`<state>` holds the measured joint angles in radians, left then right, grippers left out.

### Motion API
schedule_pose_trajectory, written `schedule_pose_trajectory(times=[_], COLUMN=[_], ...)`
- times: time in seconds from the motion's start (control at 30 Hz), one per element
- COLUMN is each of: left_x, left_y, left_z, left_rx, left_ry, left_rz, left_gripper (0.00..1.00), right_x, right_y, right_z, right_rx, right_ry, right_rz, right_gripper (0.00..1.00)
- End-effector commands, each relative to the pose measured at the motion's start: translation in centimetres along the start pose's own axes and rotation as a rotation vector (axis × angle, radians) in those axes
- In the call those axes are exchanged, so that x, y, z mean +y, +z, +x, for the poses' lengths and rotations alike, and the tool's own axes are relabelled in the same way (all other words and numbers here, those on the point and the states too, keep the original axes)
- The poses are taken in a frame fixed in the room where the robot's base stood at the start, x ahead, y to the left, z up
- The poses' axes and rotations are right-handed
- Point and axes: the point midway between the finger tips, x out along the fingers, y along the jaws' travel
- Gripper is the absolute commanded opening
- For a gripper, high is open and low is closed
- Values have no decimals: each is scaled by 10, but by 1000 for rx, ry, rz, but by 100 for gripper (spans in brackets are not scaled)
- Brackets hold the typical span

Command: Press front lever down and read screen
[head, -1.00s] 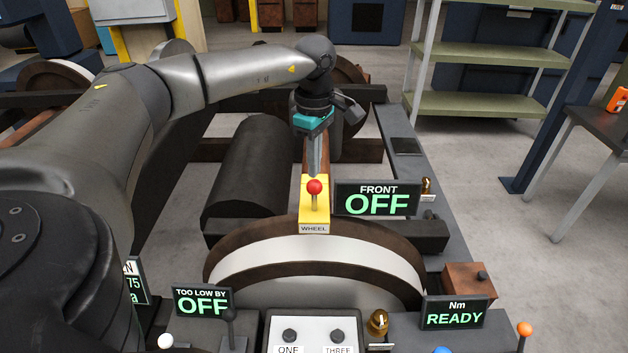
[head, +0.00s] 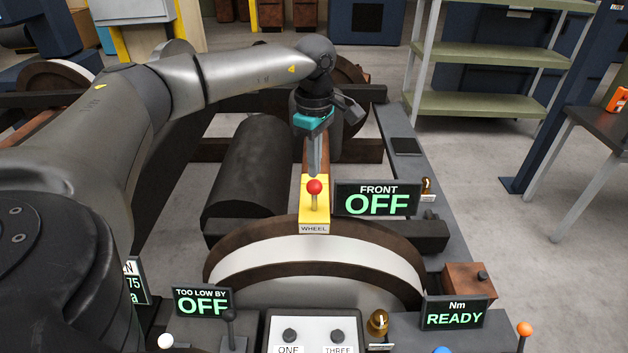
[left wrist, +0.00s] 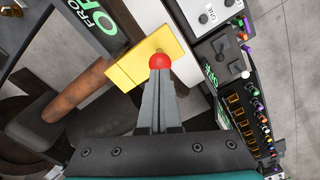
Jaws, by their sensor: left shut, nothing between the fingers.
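The front lever has a red ball knob (head: 314,186) and stands on a yellow block (head: 314,214) labelled WHEEL. The knob also shows in the left wrist view (left wrist: 159,61), right at my fingertips. The FRONT screen (head: 376,200) beside it reads OFF in green. My left gripper (head: 314,172) points down just behind and above the knob. Its fingers are together with nothing between them. I cannot tell whether the fingertips touch the knob. My right gripper is not in view.
A brown and white wheel (head: 320,262) stands in front of the lever. A TOO LOW BY screen (head: 203,301) reads OFF, and an Nm screen (head: 454,313) reads READY. A button panel (head: 312,330) is at the bottom. Green shelves (head: 485,104) stand at the back right.

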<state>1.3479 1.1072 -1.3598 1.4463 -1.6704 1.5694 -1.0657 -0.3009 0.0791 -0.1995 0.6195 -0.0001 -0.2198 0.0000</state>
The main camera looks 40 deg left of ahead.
Motion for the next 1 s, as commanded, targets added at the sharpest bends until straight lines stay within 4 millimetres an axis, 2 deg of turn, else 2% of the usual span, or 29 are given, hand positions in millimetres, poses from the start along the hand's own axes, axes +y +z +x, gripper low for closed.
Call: schedule_pose_trajectory(times=[1.0], left_x=[0], left_y=[0], left_z=[27], left_rx=[1], left_ry=[-1], left_rz=[0], left_gripper=[0], right_x=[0], right_y=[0], right_z=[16], right_rx=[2], right_ry=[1], right_rz=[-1], right_gripper=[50])
